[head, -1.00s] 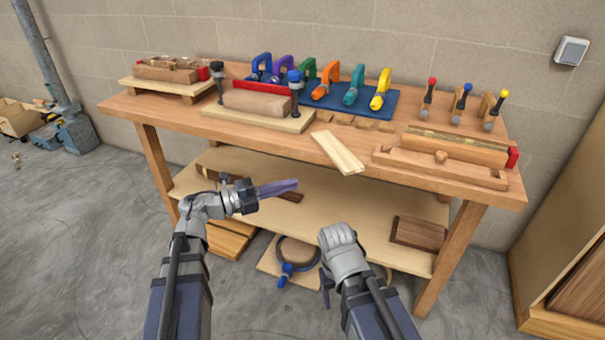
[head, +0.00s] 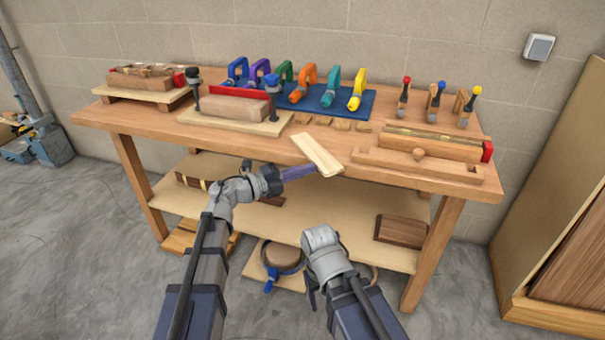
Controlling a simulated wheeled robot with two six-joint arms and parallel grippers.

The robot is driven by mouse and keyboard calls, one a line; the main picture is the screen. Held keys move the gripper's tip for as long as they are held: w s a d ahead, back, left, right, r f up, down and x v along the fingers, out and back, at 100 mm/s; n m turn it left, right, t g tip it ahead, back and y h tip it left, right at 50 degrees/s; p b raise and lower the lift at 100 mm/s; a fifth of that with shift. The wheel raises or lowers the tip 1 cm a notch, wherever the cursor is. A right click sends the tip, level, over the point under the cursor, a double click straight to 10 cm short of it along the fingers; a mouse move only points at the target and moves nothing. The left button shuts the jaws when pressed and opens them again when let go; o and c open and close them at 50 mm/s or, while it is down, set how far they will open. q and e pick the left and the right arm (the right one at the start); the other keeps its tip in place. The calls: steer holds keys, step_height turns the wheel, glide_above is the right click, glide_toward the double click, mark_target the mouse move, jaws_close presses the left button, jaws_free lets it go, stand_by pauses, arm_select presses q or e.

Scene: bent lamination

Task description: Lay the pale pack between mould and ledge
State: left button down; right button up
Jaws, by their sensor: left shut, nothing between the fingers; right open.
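The pale pack (head: 317,154) is a bundle of thin, light wood strips lying at an angle on the bench top. Its near end reaches the bench's front edge. My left gripper (head: 309,171) is shut and empty, its purple fingers pointing right beside the pack's near end; I cannot tell if they touch it. A light wooden block, perhaps the mould (head: 232,107), sits on a pale board with a red strip behind it, between two dark upright clamps.
Several coloured clamps (head: 297,86) stand on a blue mat at the back. Small wood blocks (head: 340,124) lie behind the pack. Three tools with coloured knobs (head: 436,98) stand at back right. A lower shelf (head: 330,228) holds a dark block (head: 401,230).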

mark_target(315, 152)
arm_select(q)
steer(key=w, duration=0.1)
steer(key=w+d, duration=0.1)
steer(key=shift+w, duration=0.4)
steer(key=shift+s, duration=0.1)
